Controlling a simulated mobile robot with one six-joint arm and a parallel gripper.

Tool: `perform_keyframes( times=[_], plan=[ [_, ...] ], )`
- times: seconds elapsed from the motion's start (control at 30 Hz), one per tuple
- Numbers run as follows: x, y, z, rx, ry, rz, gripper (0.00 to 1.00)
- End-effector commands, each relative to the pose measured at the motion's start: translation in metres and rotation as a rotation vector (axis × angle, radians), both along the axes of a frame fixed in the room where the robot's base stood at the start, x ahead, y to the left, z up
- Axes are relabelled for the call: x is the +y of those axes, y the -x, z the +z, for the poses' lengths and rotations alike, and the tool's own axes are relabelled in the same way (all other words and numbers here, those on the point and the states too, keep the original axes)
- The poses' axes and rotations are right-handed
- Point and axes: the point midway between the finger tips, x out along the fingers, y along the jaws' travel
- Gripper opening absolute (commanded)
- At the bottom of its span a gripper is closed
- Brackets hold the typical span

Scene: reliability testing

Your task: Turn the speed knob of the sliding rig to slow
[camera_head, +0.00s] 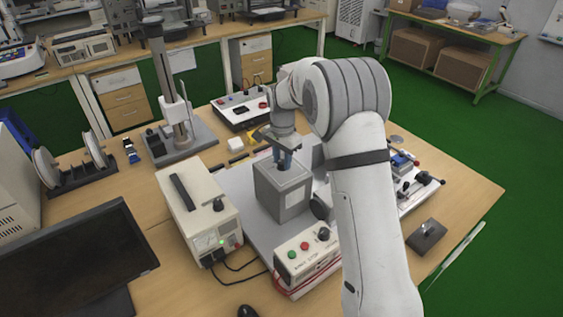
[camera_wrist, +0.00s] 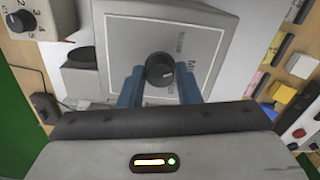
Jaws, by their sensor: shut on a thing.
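A grey box (camera_head: 284,190) stands on a grey plate in the head view. My gripper (camera_head: 283,160) points down at its top face, with blue fingers. In the wrist view a round black knob (camera_wrist: 160,70) with a pale pointer line sits on the box's panel (camera_wrist: 130,35). My gripper (camera_wrist: 160,84) has one blue finger on each side of the knob and is shut on it. The pointer is turned toward the right. The lettering around the knob is partly hidden and too small to read fully. In the head view the fingers and wrist hide the knob.
A control box (camera_head: 305,262) with a green button, a red button and a black knob stands in front. A beige power supply (camera_head: 195,215) stands to the left. A column stand (camera_head: 165,90) is behind left. A monitor (camera_head: 75,262) fills the lower left.

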Motion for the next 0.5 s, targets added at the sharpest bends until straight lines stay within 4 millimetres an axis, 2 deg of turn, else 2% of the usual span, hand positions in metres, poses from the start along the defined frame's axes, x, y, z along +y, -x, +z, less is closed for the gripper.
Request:
perform_keyframes(
  times=[0.5],
  plan=[
    [-0.0006,0.0004,-0.0013,0.002,0.000,0.429,0.07]
  ],
)
